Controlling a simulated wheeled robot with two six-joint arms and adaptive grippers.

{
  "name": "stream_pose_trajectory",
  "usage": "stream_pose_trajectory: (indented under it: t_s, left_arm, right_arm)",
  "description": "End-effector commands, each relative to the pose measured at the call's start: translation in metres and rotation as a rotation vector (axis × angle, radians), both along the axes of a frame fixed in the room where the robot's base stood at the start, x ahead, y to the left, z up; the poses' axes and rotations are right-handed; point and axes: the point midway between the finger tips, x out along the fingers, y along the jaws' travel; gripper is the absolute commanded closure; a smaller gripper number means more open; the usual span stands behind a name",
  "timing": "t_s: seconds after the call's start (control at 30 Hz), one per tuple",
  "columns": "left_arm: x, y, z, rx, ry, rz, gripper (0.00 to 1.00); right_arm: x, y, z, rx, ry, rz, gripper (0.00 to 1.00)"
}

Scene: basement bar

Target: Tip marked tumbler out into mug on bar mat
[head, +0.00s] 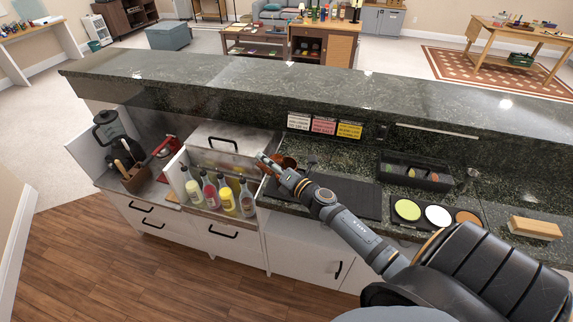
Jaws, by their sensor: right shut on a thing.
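My right gripper (264,158) reaches in from the lower right, over the left end of the black bar mat (345,196). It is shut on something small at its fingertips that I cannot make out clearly. A copper-brown vessel (288,161), probably the mug, shows at the fingers and is partly hidden by them. I cannot tell whether it touches the gripper or stands behind it. No mark on a tumbler can be read. My left gripper is not in view.
A bottle rack with several sauce-coloured bottles (226,197) and a steel lidded box (228,142) stand left of the gripper. A raised stone ledge (250,79) runs behind.

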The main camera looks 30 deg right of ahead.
Motion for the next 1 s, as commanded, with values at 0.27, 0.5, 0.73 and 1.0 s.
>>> stream_pose_trajectory:
  t_s: [0.27,0.5,0.73,1.0]
  left_arm:
    - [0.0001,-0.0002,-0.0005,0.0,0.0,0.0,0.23]
    - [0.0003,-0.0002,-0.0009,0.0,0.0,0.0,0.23]
    - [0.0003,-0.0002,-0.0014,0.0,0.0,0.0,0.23]
    - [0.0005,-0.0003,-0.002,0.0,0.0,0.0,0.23]
  right_arm:
    - [0.0004,0.0001,-0.0004,0.032,0.004,0.001,0.81]
    - [0.0005,-0.0003,-0.0015,0.061,0.01,0.001,0.81]
    - [0.0005,-0.0006,-0.0028,0.088,0.015,0.001,0.81]
    - [0.0006,-0.0012,-0.0042,0.12,0.021,0.001,0.81]
